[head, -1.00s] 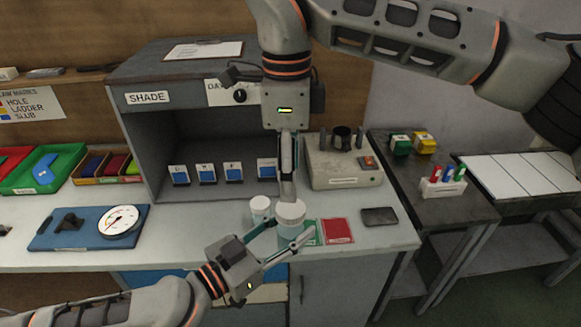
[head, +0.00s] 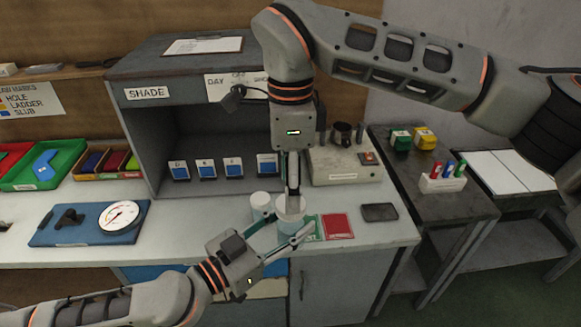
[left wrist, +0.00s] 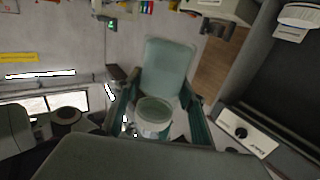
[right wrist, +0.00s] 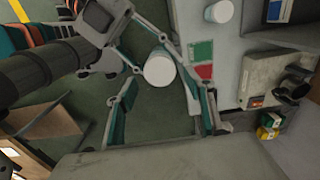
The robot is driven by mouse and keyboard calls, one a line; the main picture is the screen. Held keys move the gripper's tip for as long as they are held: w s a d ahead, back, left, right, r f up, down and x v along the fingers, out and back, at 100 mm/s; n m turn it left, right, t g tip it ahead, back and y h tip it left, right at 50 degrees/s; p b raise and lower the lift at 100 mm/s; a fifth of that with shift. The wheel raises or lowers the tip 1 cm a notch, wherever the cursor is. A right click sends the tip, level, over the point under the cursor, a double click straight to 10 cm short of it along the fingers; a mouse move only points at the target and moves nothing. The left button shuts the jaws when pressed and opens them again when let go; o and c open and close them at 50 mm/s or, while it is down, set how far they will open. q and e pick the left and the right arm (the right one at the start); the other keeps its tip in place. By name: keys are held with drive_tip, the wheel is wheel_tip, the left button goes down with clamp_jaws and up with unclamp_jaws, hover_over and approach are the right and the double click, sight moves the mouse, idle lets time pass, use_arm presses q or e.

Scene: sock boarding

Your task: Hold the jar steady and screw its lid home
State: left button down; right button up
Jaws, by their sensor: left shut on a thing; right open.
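The jar (head: 289,227) is pale and upright at the bench's front edge, with its white lid (head: 281,206) on top. My left gripper (head: 283,238) is shut around the jar body from the front left. The jar (left wrist: 153,112) also shows between its fingers in the left wrist view. My right gripper (head: 292,196) points straight down from above, its fingers overlapping the lid in the head view. In the right wrist view its jaws (right wrist: 160,110) are wide open, with the round white lid (right wrist: 159,68) beyond them. I cannot tell whether they touch it.
Another white cylinder (head: 261,203) stands just behind left of the jar. Green and red cards (head: 337,226) and a dark flat pad (head: 380,212) lie to the right. A blue board with a dial (head: 120,216) lies left. The bench front between is clear.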

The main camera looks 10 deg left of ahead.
sight(291, 224)
drive_tip(key=shift+f, duration=1.8)
drive_tip(key=shift+c, duration=0.4)
drive_tip(key=c, duration=1.1)
drive_tip(key=shift+o, duration=0.2)
drive_tip(key=m, duration=0.4)
drive_tip(key=shift+m, duration=0.4)
drive_tip(key=m, duration=1.3)
drive_tip(key=o, duration=1.3)
